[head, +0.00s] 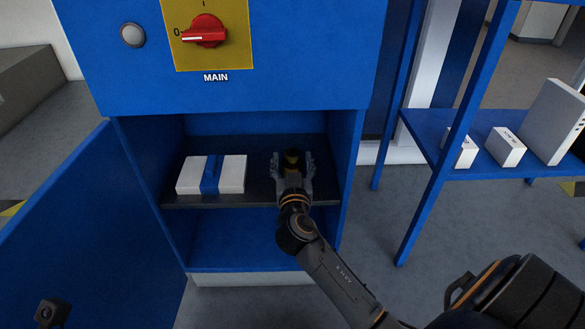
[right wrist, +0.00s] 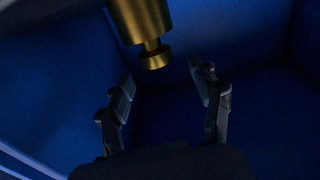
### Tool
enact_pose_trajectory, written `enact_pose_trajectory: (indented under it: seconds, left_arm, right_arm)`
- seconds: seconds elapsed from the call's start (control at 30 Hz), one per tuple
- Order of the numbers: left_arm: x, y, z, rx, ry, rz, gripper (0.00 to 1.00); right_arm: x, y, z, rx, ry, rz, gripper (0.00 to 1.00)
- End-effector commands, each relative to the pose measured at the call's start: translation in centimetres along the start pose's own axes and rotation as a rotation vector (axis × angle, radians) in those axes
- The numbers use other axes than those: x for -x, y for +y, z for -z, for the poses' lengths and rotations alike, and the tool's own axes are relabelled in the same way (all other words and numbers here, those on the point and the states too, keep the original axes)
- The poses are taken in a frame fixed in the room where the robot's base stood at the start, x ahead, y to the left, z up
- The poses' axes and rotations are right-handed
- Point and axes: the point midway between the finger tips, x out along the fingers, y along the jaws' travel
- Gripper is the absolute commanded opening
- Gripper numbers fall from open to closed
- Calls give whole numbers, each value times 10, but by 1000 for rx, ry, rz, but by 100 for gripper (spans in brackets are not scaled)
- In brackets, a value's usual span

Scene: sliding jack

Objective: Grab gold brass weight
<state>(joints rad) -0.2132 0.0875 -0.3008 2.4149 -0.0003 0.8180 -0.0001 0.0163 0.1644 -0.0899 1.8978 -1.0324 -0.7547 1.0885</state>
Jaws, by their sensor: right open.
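The gold brass weight (head: 292,160) stands on the dark shelf inside the blue cabinet, at the right part of the shelf. In the right wrist view the weight (right wrist: 146,22) shows as a gold cylinder with a narrow neck and a small knob, just beyond my fingertips. My right gripper (head: 292,166) reaches into the cabinet, with its fingers spread on either side of the weight in the head view. In the right wrist view the gripper (right wrist: 162,82) is open, with nothing between the fingers. My left gripper is not in view.
A white box with a blue band (head: 228,174) lies on the shelf left of my gripper. The cabinet's side walls enclose the shelf, and its open blue door (head: 60,225) stands at the left. A blue rack (head: 425,130) with white boxes is at the right.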

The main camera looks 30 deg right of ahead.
Motion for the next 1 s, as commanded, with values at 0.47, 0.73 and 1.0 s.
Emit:
enact_pose_trajectory:
  seconds: [0.47,0.73,1.0]
  left_arm:
    - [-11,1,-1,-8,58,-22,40]
    - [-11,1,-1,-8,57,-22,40]
    - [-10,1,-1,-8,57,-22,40]
  right_arm:
    - [-45,2,-10,0,0,1,64]
    - [-45,2,-10,0,-1,1,34]
    - [-45,2,-10,0,-1,1,0]
